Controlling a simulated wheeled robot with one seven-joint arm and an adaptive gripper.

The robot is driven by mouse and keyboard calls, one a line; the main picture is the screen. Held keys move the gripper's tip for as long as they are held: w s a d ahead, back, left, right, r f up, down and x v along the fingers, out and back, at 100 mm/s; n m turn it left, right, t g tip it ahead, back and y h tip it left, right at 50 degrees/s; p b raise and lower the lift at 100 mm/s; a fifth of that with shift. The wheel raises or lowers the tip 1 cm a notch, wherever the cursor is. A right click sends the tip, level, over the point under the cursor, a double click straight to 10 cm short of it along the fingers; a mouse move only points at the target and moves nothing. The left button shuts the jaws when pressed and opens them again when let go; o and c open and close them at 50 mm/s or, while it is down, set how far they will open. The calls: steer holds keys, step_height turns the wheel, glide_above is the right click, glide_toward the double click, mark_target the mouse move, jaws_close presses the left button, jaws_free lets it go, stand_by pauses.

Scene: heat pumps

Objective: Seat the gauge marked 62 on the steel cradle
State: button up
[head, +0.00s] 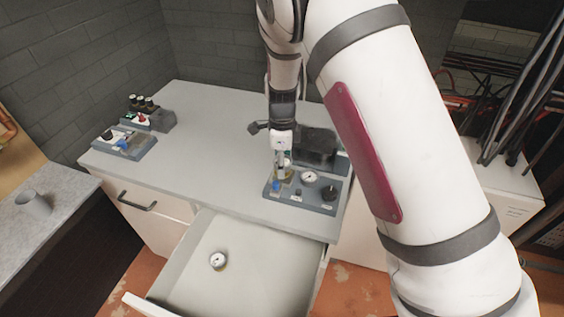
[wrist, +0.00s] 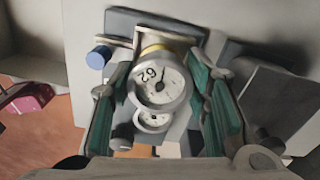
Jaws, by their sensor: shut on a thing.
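The gauge marked 62 (wrist: 163,83) has a white round face, a grey rim and a brass-coloured part behind it. My gripper (wrist: 165,100) is shut on it, with green-padded fingers on both sides. In the head view my gripper (head: 282,166) is over the left part of a grey-blue panel (head: 318,207) on the counter. The gauge is mostly hidden there by the gripper. The steel cradle cannot be made out clearly; I cannot tell whether the gauge touches it.
A second gauge (head: 309,176) is on the panel, beside a black knob (head: 329,192) and a blue knob (head: 276,187). Another gauge (head: 217,260) lies in the open drawer (head: 190,289). A second panel (head: 124,145) stands at the counter's left; the middle counter is clear.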

steer(key=shift+f, duration=0.75)
stand_by(0.5)
steer(key=o, duration=1.4)
steer(key=shift+o, duration=0.2)
step_height(320, 180, up, 12)
steer(key=shift+r, duration=0.1)
